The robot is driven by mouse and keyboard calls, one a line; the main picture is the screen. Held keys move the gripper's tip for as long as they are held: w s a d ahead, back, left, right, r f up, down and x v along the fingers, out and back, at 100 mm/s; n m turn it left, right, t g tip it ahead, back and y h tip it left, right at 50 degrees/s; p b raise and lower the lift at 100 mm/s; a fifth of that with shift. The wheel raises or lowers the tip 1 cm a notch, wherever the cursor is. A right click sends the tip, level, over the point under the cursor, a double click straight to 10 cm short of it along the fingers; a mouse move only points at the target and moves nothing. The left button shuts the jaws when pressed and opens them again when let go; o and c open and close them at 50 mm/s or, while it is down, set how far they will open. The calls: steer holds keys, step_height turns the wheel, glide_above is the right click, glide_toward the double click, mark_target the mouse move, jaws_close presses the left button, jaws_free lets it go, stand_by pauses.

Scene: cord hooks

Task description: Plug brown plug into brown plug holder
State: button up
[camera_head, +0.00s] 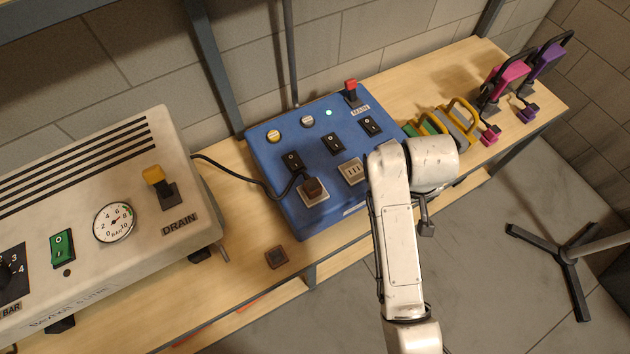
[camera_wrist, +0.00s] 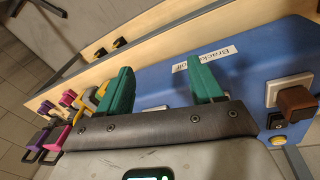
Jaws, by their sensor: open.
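The brown plug (camera_head: 313,187), with a black cord, sits on a pale socket on the sloped blue panel (camera_head: 270,172). It also shows in the wrist view (camera_wrist: 297,98) at the right edge. A small square brown block with a dark middle, apparently the brown plug holder (camera_head: 276,257), lies on the bench in front of the panel, to the lower left of the plug. My gripper (camera_wrist: 162,68) is open and empty, its two green fingers apart in front of the blue panel and left of the plug in the wrist view. In the head view my gripper is hidden or unclear behind my arm.
A second, empty pale socket (camera_head: 353,171) is right of the plug. A grey machine (camera_head: 75,215) stands at left; the cord runs toward it. Yellow-handled items (camera_head: 458,122), a pink item (camera_head: 506,82) and a purple item (camera_head: 546,58) stand at right. Bench around the holder is clear.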

steer(key=w+a+r+n+p, duration=0.1)
steer(key=w+a+r+n, duration=0.15)
steer(key=a, duration=0.85)
step_height(320, 180, up, 4)
steer(key=f+g+y, duration=0.1)
glide_above(313, 185)
steer(key=shift+a+r+n+p, duration=0.1)
steer(key=shift+r+n+p, duration=0.15)
steer(key=shift+n+p, duration=0.1)
step_height(313, 185, down, 6)
steer(key=b, duration=0.3)
steer(key=shift+r+b, duration=0.25)
steer(key=shift+b, duration=0.05)
steer(key=shift+f+b, duration=0.5)
steer(key=shift+f, duration=1.25)
steer(key=shift+p, duration=0.75)
steer(key=shift+c, duration=0.4)
